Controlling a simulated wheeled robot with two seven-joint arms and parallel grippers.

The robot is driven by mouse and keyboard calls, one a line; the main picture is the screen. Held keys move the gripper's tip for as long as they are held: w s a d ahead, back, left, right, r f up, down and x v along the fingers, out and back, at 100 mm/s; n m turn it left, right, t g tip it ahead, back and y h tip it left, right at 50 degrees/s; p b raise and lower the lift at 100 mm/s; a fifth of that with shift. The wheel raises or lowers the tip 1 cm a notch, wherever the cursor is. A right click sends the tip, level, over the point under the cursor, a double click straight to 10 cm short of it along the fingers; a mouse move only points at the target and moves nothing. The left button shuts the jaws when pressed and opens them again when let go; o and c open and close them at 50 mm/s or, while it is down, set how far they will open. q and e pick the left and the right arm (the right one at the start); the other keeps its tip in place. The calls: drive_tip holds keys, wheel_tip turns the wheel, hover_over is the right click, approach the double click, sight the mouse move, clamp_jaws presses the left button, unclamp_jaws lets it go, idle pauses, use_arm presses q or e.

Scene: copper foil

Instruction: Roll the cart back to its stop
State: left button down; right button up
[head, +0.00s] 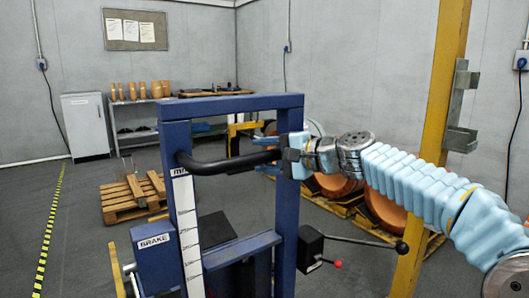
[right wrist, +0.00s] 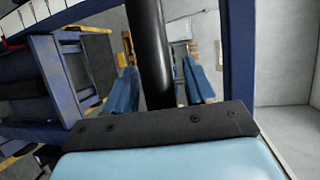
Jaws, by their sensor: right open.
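The cart is a blue upright frame (head: 232,104) with a black bar handle (head: 222,165) across it, in the middle of the head view. My left gripper is not in view. I cannot make out the stop; the cart's lower part is cut off.
A blue box marked BRAKE (head: 154,252) and a white scale (head: 186,232) are at the cart's left. A yellow post (head: 432,130) stands close by my right arm. Copper rolls (head: 337,184) lie behind.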

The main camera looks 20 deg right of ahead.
drive_tip(key=shift+w+a, duration=0.1)
drive_tip(key=shift+a, duration=0.05)
drive_tip(key=shift+c, duration=0.5)
clamp_jaws()
